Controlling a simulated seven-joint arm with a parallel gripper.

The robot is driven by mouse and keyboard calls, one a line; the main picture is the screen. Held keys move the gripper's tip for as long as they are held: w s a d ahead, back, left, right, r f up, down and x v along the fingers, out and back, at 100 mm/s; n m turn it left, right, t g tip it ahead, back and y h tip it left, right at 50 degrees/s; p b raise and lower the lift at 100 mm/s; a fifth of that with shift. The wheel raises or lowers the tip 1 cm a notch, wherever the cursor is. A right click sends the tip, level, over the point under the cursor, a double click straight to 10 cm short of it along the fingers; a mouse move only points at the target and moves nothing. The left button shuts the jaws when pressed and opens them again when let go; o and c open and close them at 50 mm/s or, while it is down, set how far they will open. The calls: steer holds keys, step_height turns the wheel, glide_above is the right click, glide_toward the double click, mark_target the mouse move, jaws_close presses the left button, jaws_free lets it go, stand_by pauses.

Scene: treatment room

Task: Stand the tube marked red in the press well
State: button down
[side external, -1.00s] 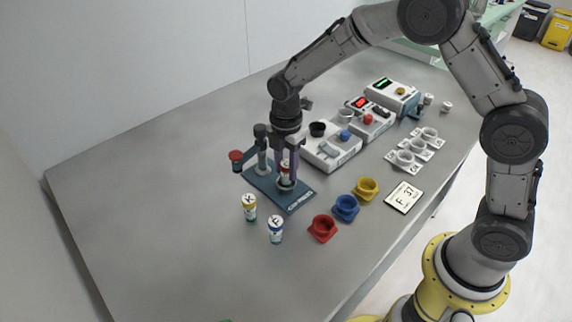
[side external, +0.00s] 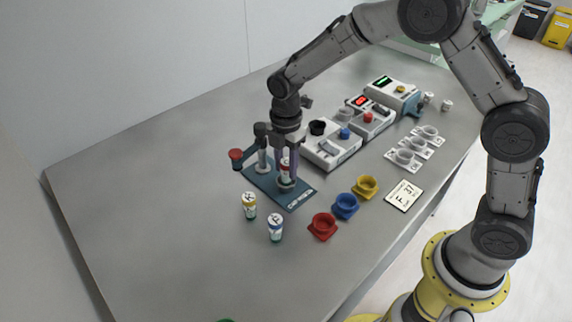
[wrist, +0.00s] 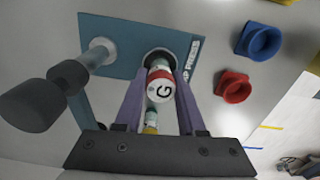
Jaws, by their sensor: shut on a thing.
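The tube marked red (wrist: 160,86) has a red band and a white top with the letter G. My gripper (side external: 286,172) is shut on it, with one finger on each side, and points down over the press. The tube also shows between the fingers in the side view (side external: 285,165). It looks upright, with its lower end at the press well (wrist: 158,57). I cannot tell whether it rests on the well's bottom. The well (side external: 286,186) is a round ring on the blue press plate (side external: 297,201).
A yellow-banded tube (side external: 249,205) and a blue-banded tube (side external: 275,228) stand in front. Red (side external: 322,227), blue (side external: 345,206) and yellow (side external: 366,187) cups lie right. The table's left is clear.

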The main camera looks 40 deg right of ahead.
mark_target(286, 162)
steer(key=shift+f, duration=0.6)
steer(key=c, duration=0.8)
jaws_free()
steer(key=shift+r, duration=5.5)
